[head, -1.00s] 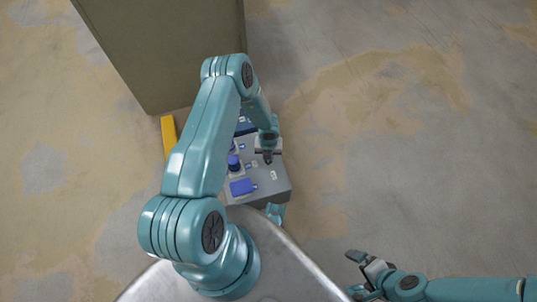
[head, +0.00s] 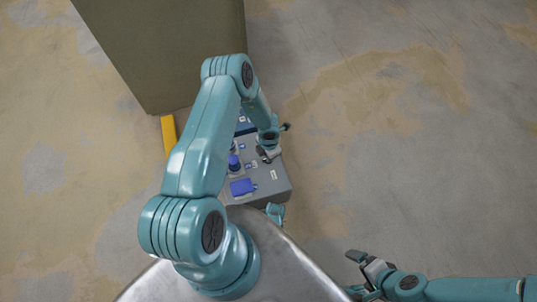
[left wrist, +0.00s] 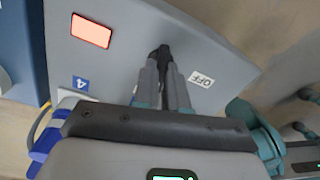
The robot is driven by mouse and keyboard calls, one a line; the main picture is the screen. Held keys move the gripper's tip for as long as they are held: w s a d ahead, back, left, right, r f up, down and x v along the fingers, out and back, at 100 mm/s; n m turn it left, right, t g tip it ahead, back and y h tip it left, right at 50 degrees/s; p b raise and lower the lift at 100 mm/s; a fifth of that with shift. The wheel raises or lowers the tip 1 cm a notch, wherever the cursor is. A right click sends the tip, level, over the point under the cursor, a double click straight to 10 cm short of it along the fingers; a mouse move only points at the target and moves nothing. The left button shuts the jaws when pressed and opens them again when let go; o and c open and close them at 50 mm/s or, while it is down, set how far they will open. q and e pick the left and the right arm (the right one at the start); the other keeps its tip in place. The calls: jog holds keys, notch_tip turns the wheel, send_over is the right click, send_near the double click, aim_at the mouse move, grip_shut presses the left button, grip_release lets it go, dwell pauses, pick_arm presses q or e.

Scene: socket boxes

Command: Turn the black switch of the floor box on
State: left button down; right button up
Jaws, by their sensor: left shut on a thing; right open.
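The grey floor box (head: 272,186) stands on the floor below me, partly hidden behind my left arm. My left gripper (head: 268,154) is over its right part. In the left wrist view, my left gripper (left wrist: 164,68) is shut on the black switch (left wrist: 163,51), of which only a dark end shows between the fingertips. A white OFF label (left wrist: 202,79) lies beside the fingers on the panel. A red-orange lit rectangle (left wrist: 91,31) and a blue label with a 4 (left wrist: 80,83) are also on it. My right gripper (head: 361,262) is open and empty, away from the box.
The box top also carries a blue cover (head: 242,187) and a blue round knob or plug (head: 234,164). A tall olive cabinet (head: 165,50) stands behind the box, with a yellow bar (head: 169,135) nearby. The floor to the right is clear.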

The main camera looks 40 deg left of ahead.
pick_arm(q)
jog(key=shift+w+m, duration=0.1)
jog(key=shift+m, duration=1.4)
jog(key=c, duration=1.2)
grip_release()
notch_tip(320, 180, up, 16)
jog(key=p, duration=0.7)
jog(key=shift+r, duration=0.25)
